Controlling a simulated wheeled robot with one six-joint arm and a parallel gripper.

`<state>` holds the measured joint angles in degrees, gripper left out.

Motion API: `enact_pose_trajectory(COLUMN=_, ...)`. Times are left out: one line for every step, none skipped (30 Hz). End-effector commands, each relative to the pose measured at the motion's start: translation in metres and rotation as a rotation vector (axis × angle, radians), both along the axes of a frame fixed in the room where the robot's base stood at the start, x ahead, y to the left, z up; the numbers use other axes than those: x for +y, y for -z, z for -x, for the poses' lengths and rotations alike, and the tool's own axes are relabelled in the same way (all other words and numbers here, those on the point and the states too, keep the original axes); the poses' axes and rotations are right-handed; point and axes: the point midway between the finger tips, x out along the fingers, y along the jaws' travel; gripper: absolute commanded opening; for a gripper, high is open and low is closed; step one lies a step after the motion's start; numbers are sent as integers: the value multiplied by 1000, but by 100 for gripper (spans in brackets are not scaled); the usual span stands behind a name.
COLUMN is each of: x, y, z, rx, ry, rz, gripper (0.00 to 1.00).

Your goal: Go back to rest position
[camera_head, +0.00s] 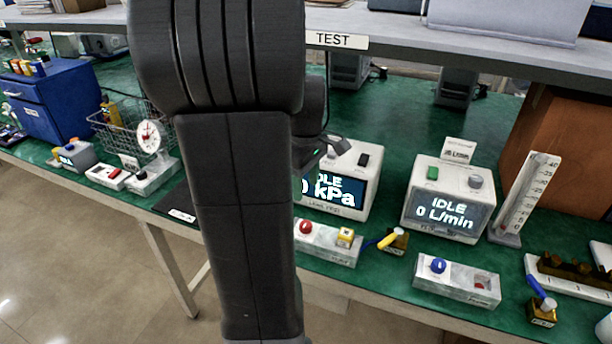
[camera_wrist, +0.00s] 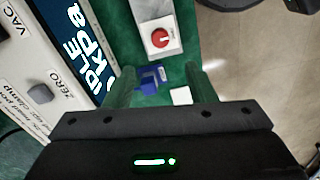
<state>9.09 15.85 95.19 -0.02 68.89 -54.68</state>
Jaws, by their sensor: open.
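My gripper (camera_wrist: 162,82) is open in the wrist view, its two dark green fingers apart with nothing held between them. The kPa pump unit (camera_wrist: 35,55) fills the left of that view, close beside my gripper. In the head view my arm covers part of this unit (camera_head: 350,208), whose screen reads "IDLE 0 kPa". My gripper's fingers are mostly hidden behind my arm there.
A second unit (camera_head: 447,202) reads "IDLE 0 L/min". A white box with a red knob (camera_head: 326,243) and a white box with a blue knob (camera_head: 455,280) stand along the front edge. A shelf (camera_head: 450,47) marked "TEST" overhangs the bench. A wire basket (camera_head: 122,122) stands left.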

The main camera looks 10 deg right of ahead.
Motion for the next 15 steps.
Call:
enact_pose_trajectory(x=0, y=-6, z=0, rx=-1, ry=0, rz=0, gripper=50)
enact_pose_trajectory(x=0, y=-8, z=0, rx=-1, ry=0, rz=0, gripper=50)
enact_pose_trajectory(x=0, y=-10, z=0, rx=-1, ry=0, rz=0, gripper=50)
enact_pose_trajectory(x=0, y=-11, z=0, rx=-1, ry=0, rz=1, gripper=50)
enact_pose_trajectory(x=0, y=-12, z=0, rx=0, ry=0, rz=0, gripper=50)
enact_pose_trajectory(x=0, y=-13, z=0, rx=0, ry=0, rz=0, gripper=50)
enact_pose_trajectory(x=0, y=-13, z=0, rx=0, ry=0, rz=0, gripper=50)
enact_pose_trajectory(x=0, y=-13, z=0, rx=0, ry=0, rz=0, gripper=50)
enact_pose_trajectory(x=0, y=-13, z=0, rx=0, ry=0, rz=0, gripper=50)
enact_pose_trajectory(x=0, y=-13, z=0, rx=0, ry=0, rz=0, gripper=50)
enact_pose_trajectory(x=0, y=-13, z=0, rx=0, ry=0, rz=0, gripper=50)
enact_pose_trajectory(x=0, y=-13, z=0, rx=0, ry=0, rz=0, gripper=50)
enact_pose_trajectory(x=0, y=-13, z=0, rx=0, ry=0, rz=0, gripper=50)
enact_pose_trajectory(x=0, y=-13, z=0, rx=0, ry=0, rz=0, gripper=50)
enact_pose_trajectory(x=0, y=-13, z=0, rx=0, ry=0, rz=0, gripper=50)
